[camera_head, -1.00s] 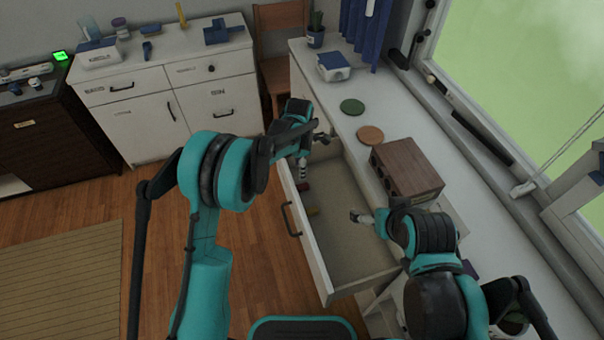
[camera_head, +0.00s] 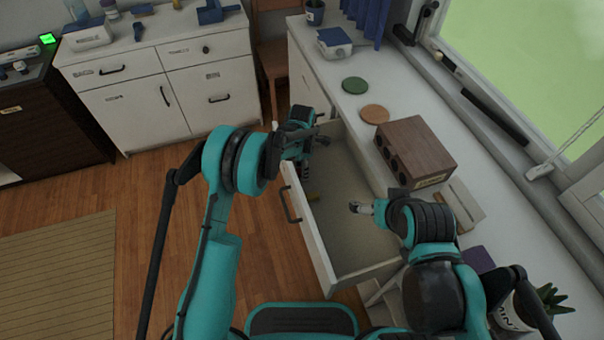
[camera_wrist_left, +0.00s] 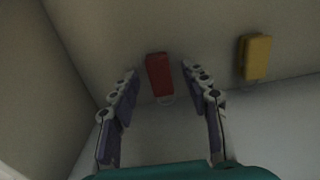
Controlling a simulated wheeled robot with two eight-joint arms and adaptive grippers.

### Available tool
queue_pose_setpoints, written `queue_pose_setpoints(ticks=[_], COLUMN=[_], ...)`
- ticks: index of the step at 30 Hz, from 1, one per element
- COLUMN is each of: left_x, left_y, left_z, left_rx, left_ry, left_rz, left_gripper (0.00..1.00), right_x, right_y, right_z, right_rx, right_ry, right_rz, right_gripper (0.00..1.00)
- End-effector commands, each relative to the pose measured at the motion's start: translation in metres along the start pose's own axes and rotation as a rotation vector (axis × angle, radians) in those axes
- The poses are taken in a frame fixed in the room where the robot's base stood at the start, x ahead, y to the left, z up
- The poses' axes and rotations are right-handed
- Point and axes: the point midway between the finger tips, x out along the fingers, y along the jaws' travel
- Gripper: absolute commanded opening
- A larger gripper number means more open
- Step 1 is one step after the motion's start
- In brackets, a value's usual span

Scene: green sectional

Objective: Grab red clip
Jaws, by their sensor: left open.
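The red clip (camera_wrist_left: 159,75) lies in the open drawer (camera_head: 345,232), seen in the left wrist view. It is hidden behind my left gripper in the head view. My left gripper (camera_head: 315,157) is over the far left part of the drawer. In the left wrist view its two fingers (camera_wrist_left: 160,90) are spread, one on each side of the red clip, and not touching it. My right gripper (camera_head: 360,207) is above the drawer's right side; its fingers are too small to judge.
The drawer's front wall (camera_head: 308,230) is close by on the left. A brown wooden box (camera_head: 415,148) and two round coasters sit on the white counter (camera_head: 478,165).

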Motion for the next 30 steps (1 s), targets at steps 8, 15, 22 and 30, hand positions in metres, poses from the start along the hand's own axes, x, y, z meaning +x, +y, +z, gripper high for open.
queue_pose_setpoints(ticks=[8, 15, 22, 30], left_x=[-0.002, -0.002, -0.019, -0.075], left_y=[0.0, 0.0, 0.0, 0.0], left_z=[0.0, 0.0, 0.0, 0.0], left_rx=[0.0, 0.0, 0.0, 0.0], left_ry=[0.0, 0.0, 0.0, 0.0], left_rz=[0.0, 0.0, 0.0, 0.0], left_gripper=[0.09, 0.09, 0.09, 0.09], right_x=[-0.001, -0.001, -0.007, -0.026], right_y=[0.0, 0.0, 0.0, 0.0], right_z=[-0.001, -0.001, -0.005, -0.019], right_rx=[0.0, 0.0, 0.0, 0.0], right_ry=[0.0, 0.0, 0.0, 0.0], right_rz=[0.0, 0.0, 0.0, 0.0], right_gripper=[0.93, 0.93, 0.93, 0.93])
